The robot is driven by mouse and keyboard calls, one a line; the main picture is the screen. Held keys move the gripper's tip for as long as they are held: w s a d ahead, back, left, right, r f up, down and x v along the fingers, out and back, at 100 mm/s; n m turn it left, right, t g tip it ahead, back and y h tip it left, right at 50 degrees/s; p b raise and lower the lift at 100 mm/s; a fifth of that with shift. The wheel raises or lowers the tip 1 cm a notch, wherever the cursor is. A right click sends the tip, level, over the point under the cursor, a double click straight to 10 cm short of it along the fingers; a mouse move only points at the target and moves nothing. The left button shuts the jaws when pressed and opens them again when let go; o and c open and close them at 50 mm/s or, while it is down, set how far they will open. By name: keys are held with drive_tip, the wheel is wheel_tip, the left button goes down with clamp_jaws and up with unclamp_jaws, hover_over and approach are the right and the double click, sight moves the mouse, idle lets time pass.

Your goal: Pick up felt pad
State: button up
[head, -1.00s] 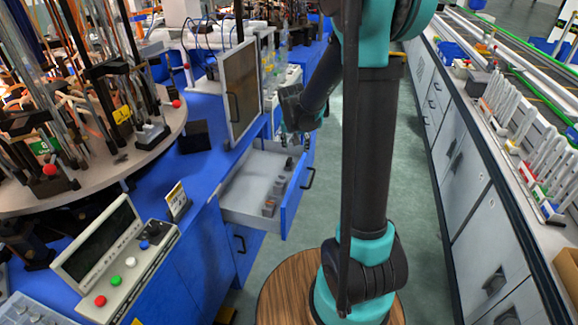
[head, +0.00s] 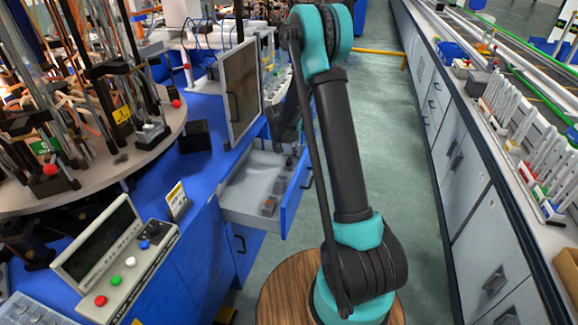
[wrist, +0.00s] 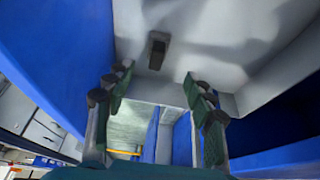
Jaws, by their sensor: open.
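A small dark grey block (wrist: 158,52), which may be the felt pad, lies on the pale drawer floor in the wrist view. My gripper (wrist: 156,76) is open and empty, with its green-and-black fingers apart to the left and right. The block appears beyond the fingertips, between them in the picture, and not touched. In the head view the open drawer (head: 245,190) holds several small grey pieces (head: 269,206) along its right side. I cannot tell which is the one in the wrist view.
The blue drawer front (head: 292,197) and side walls stand close around my gripper. A framed panel (head: 239,93) stands upright on the blue bench behind the drawer. A control box with coloured buttons (head: 130,262) is at front left. The aisle floor (head: 385,120) is clear.

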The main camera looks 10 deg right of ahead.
sight(289, 160)
drive_tip(key=shift+d+x, duration=0.2)
drive_tip(key=shift+x, duration=4.5)
drive_tip(key=shift+s, duration=0.1)
drive_tip(key=shift+c, duration=0.4)
drive_tip(key=c, duration=1.2)
drive_tip(key=shift+o, duration=0.2)
wheel_tip(289, 160, up, 20)
